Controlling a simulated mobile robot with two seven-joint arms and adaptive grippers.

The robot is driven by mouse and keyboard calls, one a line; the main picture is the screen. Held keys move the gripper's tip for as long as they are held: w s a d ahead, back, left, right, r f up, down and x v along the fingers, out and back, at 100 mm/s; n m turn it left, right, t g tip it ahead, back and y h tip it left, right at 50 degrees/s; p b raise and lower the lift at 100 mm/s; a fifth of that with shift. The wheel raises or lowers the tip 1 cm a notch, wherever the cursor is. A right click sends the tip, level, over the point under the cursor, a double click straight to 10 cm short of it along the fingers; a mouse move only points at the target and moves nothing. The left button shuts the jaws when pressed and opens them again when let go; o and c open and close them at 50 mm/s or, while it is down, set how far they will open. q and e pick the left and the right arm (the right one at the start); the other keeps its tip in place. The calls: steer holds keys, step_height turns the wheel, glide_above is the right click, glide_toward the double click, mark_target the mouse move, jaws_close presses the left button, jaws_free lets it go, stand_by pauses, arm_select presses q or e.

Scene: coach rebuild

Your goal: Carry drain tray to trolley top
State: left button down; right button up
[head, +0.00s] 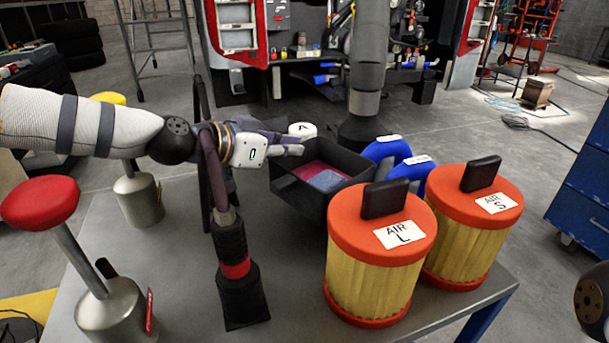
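A black open-topped tray (285,186), the one that looks like the drain tray, sits on the grey top (185,235) near its back edge. Dark red and grey-blue flat things (322,178) lie inside it. My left gripper (291,146) reaches in from the left, with its fingers at the tray's back left corner. The fingers look close together, but whether they touch or hold the rim is unclear. A blue leg shows under the grey top; I cannot tell whether this is the trolley. My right gripper is out of view.
Two orange-capped yellow filters, AIR L (372,275) and AIR S (468,235), stand right of the tray. A blue cabinet (585,195) is at right.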

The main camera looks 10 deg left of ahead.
mark_target(290, 165)
arm_select(q)
step_height(290, 165, down, 4)
steer(key=shift+r+b, duration=0.1)
steer(key=shift+b, duration=0.35)
steer(key=shift+r, duration=0.15)
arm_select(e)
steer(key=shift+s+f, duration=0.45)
arm_select(q)
steer(key=c, duration=2.2)
jaws_free()
steer(key=o, duration=0.4)
